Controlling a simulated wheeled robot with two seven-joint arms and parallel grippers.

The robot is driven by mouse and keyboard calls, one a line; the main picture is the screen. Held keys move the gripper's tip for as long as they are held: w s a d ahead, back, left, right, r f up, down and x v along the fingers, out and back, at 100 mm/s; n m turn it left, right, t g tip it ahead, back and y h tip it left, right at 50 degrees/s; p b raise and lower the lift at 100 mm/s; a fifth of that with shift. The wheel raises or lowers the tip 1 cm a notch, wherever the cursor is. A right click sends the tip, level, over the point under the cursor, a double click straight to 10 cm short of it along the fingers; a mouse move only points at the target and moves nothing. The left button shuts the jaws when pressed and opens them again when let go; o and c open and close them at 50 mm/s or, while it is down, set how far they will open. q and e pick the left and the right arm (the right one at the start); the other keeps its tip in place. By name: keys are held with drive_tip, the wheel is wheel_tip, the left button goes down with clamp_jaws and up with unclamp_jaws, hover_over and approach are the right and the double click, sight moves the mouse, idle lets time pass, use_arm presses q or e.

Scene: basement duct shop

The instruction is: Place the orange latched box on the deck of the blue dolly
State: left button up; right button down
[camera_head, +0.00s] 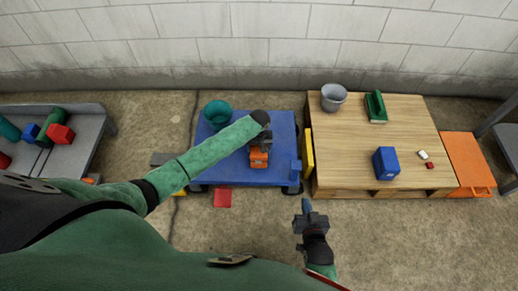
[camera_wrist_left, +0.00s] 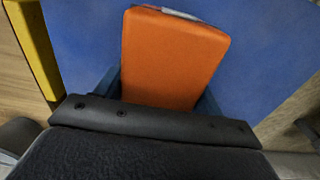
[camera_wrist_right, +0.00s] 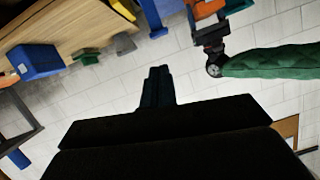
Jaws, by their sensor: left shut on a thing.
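The orange latched box (camera_head: 259,158) is over the middle of the blue dolly's deck (camera_head: 228,172). My left gripper (camera_head: 260,142) is shut on it from above. In the left wrist view the box (camera_wrist_left: 175,58) fills the space between the fingers, with blue deck (camera_wrist_left: 270,45) around it. I cannot tell whether its underside touches the deck. The right wrist view also shows the box (camera_wrist_right: 207,9) at its top edge. My right gripper (camera_head: 307,209) is shut and empty, in front of the dolly's right corner; its fingers (camera_wrist_right: 158,88) are together in the right wrist view.
A teal pot (camera_head: 217,113) stands on the deck's back left. A yellow piece (camera_head: 308,152) stands between the dolly and the wooden pallet table (camera_head: 350,165). A blue box (camera_head: 386,163) and a grey bucket (camera_head: 333,97) are on that table. A red block (camera_head: 222,198) lies before the dolly.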

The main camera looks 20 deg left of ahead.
use_arm(q)
drive_tip(key=shift+f, duration=0.3)
use_arm(e)
drive_tip(key=shift+w+r+t, duration=0.3)
drive_tip(key=shift+r, duration=0.35)
drive_tip(key=shift+f, duration=0.1)
use_arm(q)
drive_tip(key=o, duration=1.2)
drive_tip(key=shift+f, duration=0.1)
use_arm(e)
drive_tip(key=shift+s+f, duration=0.25)
drive_tip(key=shift+f, duration=0.25)
use_arm(q)
drive_tip(key=shift+o, duration=0.2)
use_arm(e)
drive_tip(key=shift+r, duration=0.1)
